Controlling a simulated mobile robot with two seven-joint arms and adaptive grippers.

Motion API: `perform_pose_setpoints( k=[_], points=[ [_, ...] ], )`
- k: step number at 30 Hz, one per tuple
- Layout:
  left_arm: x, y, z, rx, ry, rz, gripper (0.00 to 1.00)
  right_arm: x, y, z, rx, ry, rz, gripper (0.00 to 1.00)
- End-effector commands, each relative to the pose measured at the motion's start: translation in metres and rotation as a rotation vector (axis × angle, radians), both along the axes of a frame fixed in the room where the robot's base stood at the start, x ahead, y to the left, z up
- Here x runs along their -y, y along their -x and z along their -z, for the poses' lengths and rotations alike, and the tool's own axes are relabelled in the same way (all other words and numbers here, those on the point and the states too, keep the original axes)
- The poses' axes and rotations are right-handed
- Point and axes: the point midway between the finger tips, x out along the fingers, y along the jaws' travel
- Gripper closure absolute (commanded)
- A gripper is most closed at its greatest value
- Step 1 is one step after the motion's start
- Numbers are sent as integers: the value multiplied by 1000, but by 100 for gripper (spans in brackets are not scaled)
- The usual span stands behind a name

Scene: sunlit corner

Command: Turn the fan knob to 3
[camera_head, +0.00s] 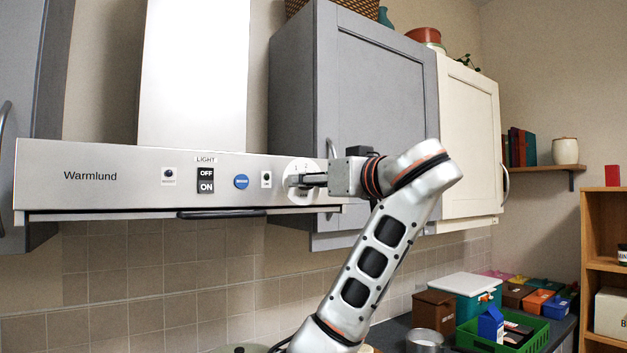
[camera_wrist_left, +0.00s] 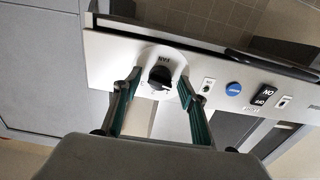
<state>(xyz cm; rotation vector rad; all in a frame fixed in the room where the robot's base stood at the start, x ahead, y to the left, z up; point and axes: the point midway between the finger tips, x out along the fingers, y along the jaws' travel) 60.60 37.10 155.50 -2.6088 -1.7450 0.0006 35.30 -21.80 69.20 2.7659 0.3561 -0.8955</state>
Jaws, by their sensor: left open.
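The range hood's front panel (camera_head: 130,184) carries a fan knob, a dark round knob (camera_wrist_left: 160,77) on a pale round dial plate (camera_head: 303,167) at the panel's right end. In the wrist view the dial is upside down with its FAN label readable; which number the knob points to is too small to tell. My left gripper (camera_head: 300,181) is in front of the dial and covers most of the knob in the head view. In the wrist view its two fingers (camera_wrist_left: 158,84) are open, one on each side of the knob, with gaps visible. My right gripper is not in view.
Beside the dial are a blue button (camera_head: 241,181), an ON/OFF light switch (camera_head: 206,180) and small sockets. A dark bar handle (camera_head: 222,213) runs under the panel. A grey cabinet (camera_head: 375,100) stands close behind the gripper. Boxes and a green crate (camera_head: 535,338) are on the counter below.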

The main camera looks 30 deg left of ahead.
Motion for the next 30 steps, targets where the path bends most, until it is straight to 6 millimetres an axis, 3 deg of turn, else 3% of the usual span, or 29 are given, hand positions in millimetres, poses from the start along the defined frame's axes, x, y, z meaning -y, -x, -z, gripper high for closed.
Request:
perform_pose_setpoints(
  k=[4, 8, 9, 20, 30],
  points=[
    [0, 0, 0, 0, 0, 0, 61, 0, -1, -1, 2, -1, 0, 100],
    [0, 0, 0, 0, 0, 0, 94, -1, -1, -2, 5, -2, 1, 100],
    [0, 0, 0, 0, 0, 0, 96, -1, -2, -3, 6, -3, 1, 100],
    [0, 0, 1, -34, -13, 1, 96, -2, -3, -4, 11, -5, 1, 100],
    [1, 0, 2, -240, -96, 3, 96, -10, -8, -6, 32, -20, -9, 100]
  ],
)
